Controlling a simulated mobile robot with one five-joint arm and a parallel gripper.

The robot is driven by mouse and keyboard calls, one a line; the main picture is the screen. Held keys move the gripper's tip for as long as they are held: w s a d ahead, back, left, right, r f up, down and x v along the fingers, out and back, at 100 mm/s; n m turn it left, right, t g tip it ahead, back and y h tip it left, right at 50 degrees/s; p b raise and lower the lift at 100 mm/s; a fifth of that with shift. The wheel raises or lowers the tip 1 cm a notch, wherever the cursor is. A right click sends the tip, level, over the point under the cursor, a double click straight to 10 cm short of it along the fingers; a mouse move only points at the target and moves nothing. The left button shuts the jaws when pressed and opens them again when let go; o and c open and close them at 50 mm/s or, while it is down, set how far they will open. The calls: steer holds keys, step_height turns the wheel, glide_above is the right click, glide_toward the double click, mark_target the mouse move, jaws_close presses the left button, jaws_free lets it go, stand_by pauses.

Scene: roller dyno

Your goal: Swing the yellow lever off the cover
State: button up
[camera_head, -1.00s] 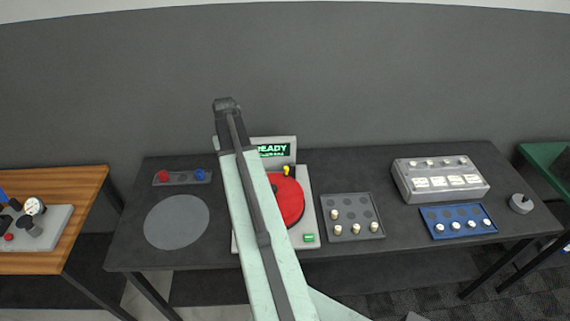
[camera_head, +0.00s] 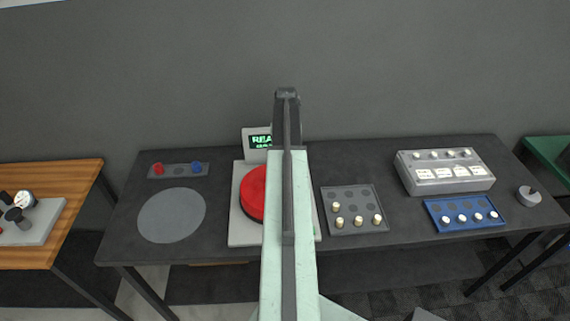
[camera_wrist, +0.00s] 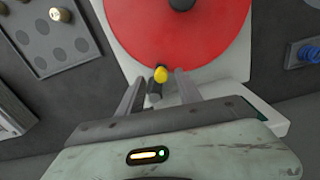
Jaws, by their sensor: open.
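The red round cover (camera_head: 252,195) sits on a white unit, its right side hidden behind my arm. It fills the top of the wrist view (camera_wrist: 205,35). The yellow lever's knob (camera_wrist: 160,74) shows at the cover's near edge in the wrist view, on a dark stem. My arm hides the lever in the head view. My gripper (camera_wrist: 159,86) is open in the wrist view, with one finger on each side of the yellow knob. A gap shows between the knob and each finger; I cannot tell whether the knob sits as deep as the fingertips.
The unit's READY screen (camera_head: 258,142) is partly hidden by my arm. A grey tray (camera_head: 372,236) with white pegs lies right of the unit. A blue tray (camera_head: 436,229) and a grey box (camera_head: 405,178) stand further right. A grey disc (camera_head: 171,215) lies left.

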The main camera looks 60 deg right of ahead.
steer(key=shift+f+b, duration=0.35)
steer(key=shift+f, duration=0.55)
steer(key=shift+r, duration=0.1)
jaws_close()
stand_by(0.5)
steer(key=shift+a, duration=0.15)
steer(key=shift+w, duration=0.1)
